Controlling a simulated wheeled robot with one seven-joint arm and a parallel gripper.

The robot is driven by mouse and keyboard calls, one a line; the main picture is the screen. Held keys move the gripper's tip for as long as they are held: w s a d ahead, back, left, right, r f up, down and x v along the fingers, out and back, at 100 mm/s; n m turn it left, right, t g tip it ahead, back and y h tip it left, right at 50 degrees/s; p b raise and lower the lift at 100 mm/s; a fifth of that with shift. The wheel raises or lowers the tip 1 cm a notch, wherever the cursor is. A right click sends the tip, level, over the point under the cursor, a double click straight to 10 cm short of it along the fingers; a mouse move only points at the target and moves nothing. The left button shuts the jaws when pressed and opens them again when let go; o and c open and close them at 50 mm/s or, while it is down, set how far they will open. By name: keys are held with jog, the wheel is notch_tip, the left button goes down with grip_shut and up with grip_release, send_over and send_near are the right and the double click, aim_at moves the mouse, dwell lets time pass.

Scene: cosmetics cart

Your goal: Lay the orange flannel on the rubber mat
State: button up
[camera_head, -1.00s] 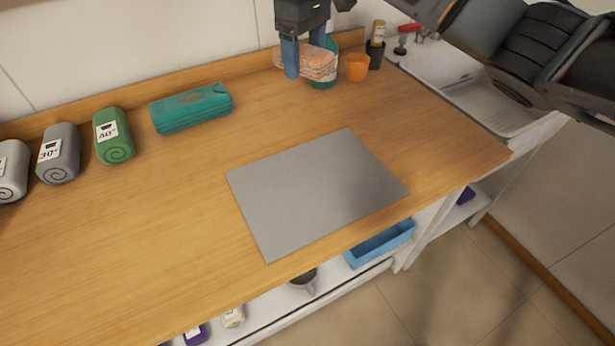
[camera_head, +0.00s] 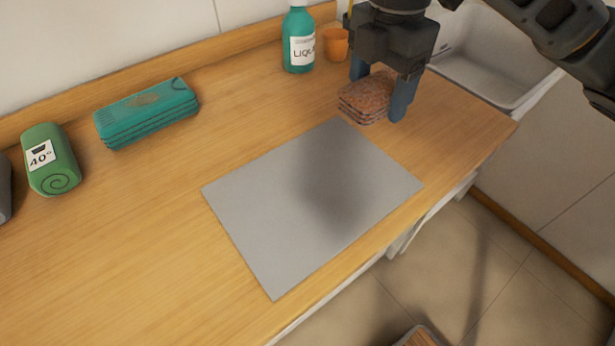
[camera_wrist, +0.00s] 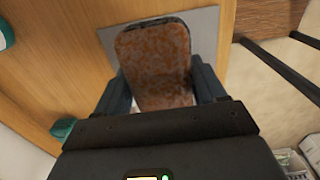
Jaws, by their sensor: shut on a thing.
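The orange flannel (camera_head: 366,98) is a folded, layered, patterned cloth. My gripper (camera_head: 382,96) is shut on it, with one blue-grey finger on each side. It hangs above the worktop near the far right corner of the rubber mat. In the wrist view the flannel (camera_wrist: 156,68) lies between the two fingers (camera_wrist: 160,92) and covers part of the mat (camera_wrist: 204,30). The rubber mat (camera_head: 270,215) is a flat grey sheet on the wooden worktop, with nothing lying on it. A dark shadow falls on its right part.
A teal bottle (camera_head: 299,42) and an orange cup (camera_head: 336,44) stand at the back. A sink (camera_head: 480,55) is at the right. The worktop left of the mat is clear.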

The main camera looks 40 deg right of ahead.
jog(key=p, duration=0.1)
send_over(314, 188)
notch_tip(314, 188, down, 7)
jog(key=shift+w+d+r, duration=0.1)
jog(key=shift+r, duration=0.1)
jog(key=shift+f, duration=2.1)
jog(key=shift+f+b, duration=0.4)
jog(key=shift+f, duration=0.3)
jog(key=o, duration=1)
jog(key=shift+f, duration=0.2)
jog(key=shift+r, duration=0.1)
notch_tip(314, 188, up, 14)
jog(key=shift+f+p, duration=0.15)
jog(key=shift+p, duration=0.95)
